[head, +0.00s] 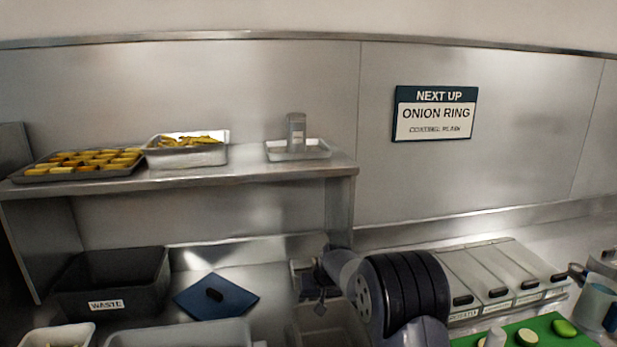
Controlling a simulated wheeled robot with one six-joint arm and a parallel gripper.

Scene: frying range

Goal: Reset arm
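My arm rises from the bottom edge, right of the middle, in the head view. Its thick dark ribbed part bends over to the left. My gripper (320,292) appears to be the small dark end at the arm's left, low over a metal container (322,318). It is small and partly hidden, so I cannot tell whether its fingers are open or shut. I see nothing clearly held in it.
A metal shelf (240,176) holds trays of food and a small dispenser (296,132). Lidded containers (497,272) and a green board (545,334) are right of my arm.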

